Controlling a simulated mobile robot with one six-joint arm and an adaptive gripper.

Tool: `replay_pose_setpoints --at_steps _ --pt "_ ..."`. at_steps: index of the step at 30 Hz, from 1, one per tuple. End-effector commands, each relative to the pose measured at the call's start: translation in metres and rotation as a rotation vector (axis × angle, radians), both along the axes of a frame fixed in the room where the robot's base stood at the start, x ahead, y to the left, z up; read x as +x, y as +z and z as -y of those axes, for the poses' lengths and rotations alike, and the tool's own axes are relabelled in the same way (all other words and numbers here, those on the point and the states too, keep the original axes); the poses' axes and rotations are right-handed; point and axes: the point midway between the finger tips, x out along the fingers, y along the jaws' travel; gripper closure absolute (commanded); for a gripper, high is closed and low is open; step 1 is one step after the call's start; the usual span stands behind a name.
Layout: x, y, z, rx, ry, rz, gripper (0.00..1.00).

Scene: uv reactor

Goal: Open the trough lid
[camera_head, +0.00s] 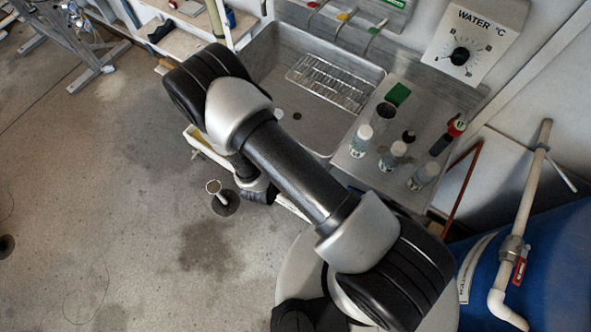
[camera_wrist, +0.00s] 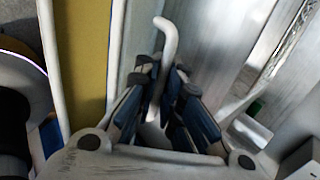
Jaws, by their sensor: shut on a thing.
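My gripper (camera_wrist: 162,78) shows in the wrist view with its blue-padded fingers shut on a pale bent rod (camera_wrist: 166,38). The rod looks like a handle, and its hooked upper end rises above the fingertips. What it joins is hidden behind the fingers. In the head view the grey metal trough (camera_head: 285,110) stands against the wall, and I can see into its basin, where a wire rack (camera_head: 328,82) lies. I cannot clearly make out the lid in either view. My arm hides the gripper's fingers in the head view.
A yellow panel (camera_wrist: 82,60) with pale edges stands left of the fingers. White-capped bottles (camera_head: 392,152) and a red-topped tool (camera_head: 447,135) stand on the right-hand counter. A WATER dial box (camera_head: 470,45) is on the wall. A blue tank (camera_head: 545,265) is lower right. The left floor is mostly clear.

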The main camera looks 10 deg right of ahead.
Motion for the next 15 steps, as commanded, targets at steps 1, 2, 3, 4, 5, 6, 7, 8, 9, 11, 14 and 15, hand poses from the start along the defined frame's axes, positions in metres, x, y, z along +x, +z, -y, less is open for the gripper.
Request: replay_pose_setpoints --at_steps 1,2,3,4,5,6,7,8,9,11,14,15 --pt "0.0029 0.0034 -0.0003 -0.001 0.002 0.009 1.0" --pt "0.0032 0.0036 -0.0002 -0.002 0.002 0.009 1.0" --pt "0.0033 0.0037 -0.0002 -0.002 0.002 0.01 1.0" --pt "0.0035 0.0038 -0.0002 -0.002 0.002 0.01 1.0" --pt "0.0035 0.004 -0.0002 -0.002 0.002 0.01 1.0" --pt "0.0037 0.004 -0.0002 -0.002 0.002 0.011 1.0" --pt "0.0037 0.004 -0.0002 -0.002 0.002 0.011 1.0" --pt "0.0037 0.0042 -0.0002 -0.002 0.002 0.011 1.0" --pt "0.0038 0.0042 -0.0003 -0.002 0.002 0.011 1.0" --pt "0.0039 0.0043 -0.0004 -0.002 0.003 0.011 1.0" --pt "0.004 0.0044 -0.0006 -0.002 0.003 0.011 0.93" --pt "0.0041 0.0045 -0.0007 -0.001 0.002 0.012 0.91"
